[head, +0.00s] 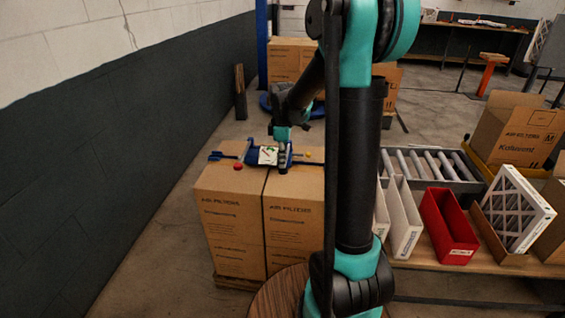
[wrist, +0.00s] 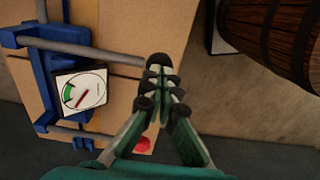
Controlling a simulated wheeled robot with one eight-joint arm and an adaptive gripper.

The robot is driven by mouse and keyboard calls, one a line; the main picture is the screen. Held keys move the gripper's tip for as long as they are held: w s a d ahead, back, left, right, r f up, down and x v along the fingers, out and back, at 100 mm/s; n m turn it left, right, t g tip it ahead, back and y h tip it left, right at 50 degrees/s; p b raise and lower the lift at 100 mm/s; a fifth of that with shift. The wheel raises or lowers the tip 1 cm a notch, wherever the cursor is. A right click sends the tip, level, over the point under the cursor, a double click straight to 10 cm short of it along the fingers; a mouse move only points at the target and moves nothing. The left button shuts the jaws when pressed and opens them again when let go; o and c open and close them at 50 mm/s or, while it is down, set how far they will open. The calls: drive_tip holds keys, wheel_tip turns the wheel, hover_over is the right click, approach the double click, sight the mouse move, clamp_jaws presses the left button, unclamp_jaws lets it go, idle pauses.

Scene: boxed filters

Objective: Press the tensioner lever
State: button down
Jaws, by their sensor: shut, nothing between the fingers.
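The blue tensioner (wrist: 28,88) sits on top of the cardboard boxes; it also shows in the head view (head: 247,156), partly covered by my arm's end. It carries a white gauge (wrist: 82,92) with a green zone and a red needle lying outside the green. A grey bar that looks like the tensioner lever (wrist: 85,50) runs from the blue frame to my fingertips. My gripper (wrist: 160,68) is shut and empty, its tips at the bar's end. I cannot tell whether they touch. In the head view my gripper (head: 283,168) points down over the boxes.
A red knob (wrist: 142,145) lies on the box top near my fingers. A wooden barrel (wrist: 275,35) stands beside the boxes. A workbench with a red bin (head: 448,225) and a roller conveyor (head: 425,165) stands at the right. A wall (head: 110,130) runs along the left.

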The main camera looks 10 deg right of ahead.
sight(282, 172)
drive_tip(key=shift+f, duration=0.2)
drive_tip(key=shift+s+f+t+h, duration=0.1)
drive_tip(key=shift+f+t+h, duration=0.1)
drive_tip(key=shift+f+t, duration=0.7)
drive_tip(key=shift+s+f+t+h, duration=0.1)
drive_tip(key=shift+f+t+h, duration=0.2)
drive_tip(key=shift+f, duration=1.15)
drive_tip(key=shift+s+f+t+h, duration=0.1)
drive_tip(key=shift+f+t, duration=0.6)
drive_tip(key=shift+f, duration=0.45)
drive_tip(key=shift+a+r, duration=0.1)
drive_tip(key=shift+r, duration=0.35)
drive_tip(key=v, duration=1.3)
drive_tip(key=shift+w+r, duration=0.15)
drive_tip(key=shift+r, duration=0.05)
